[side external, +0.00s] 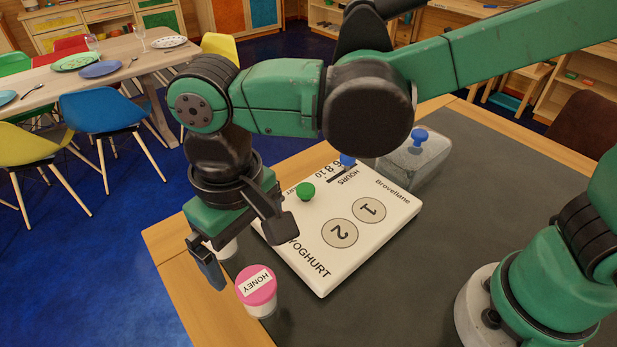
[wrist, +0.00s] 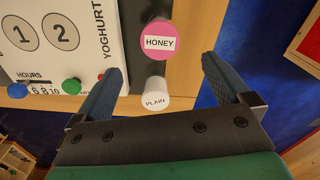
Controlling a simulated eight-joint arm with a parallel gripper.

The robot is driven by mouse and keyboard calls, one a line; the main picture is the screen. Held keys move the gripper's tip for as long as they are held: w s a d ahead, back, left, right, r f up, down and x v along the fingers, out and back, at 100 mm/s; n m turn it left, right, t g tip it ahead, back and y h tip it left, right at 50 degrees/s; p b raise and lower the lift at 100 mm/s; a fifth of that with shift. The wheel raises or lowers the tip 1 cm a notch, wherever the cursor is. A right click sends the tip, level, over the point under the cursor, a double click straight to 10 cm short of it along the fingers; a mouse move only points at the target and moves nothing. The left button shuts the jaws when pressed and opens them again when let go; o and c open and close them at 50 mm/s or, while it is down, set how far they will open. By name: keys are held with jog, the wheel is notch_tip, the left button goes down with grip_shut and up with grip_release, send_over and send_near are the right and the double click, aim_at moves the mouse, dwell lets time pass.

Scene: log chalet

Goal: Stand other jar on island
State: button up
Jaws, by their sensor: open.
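The honey jar (side external: 258,291) has a pink lid and stands upright on the island (side external: 170,248), close to its wooden edge. Its lid also shows in the wrist view (wrist: 158,42). A white-lidded jar labelled PLAIN (wrist: 155,99) stands beside it, between and below my open fingers in the wrist view. In the side view the plain jar (side external: 229,249) is mostly hidden behind my gripper (side external: 228,272). My gripper is open above the plain jar and holds nothing. In the wrist view the fingers (wrist: 163,65) are spread on either side of it.
A white yoghurt maker (side external: 305,248) with round marks 1 and 2 and a green knob lies right beside the jars. A clear, blue-knobbed container (side external: 418,155) stands behind it. The dark top (side external: 390,275) is bare toward my base.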

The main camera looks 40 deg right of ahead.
jog(key=shift+r, duration=0.7)
jog(key=w+d+m+t, duration=0.1)
jog(key=d+m+t, duration=0.2)
jog(key=d, duration=2)
jog(key=r+t, duration=0.1)
jog(key=t, duration=0.3)
jog(key=shift+w, duration=0.35)
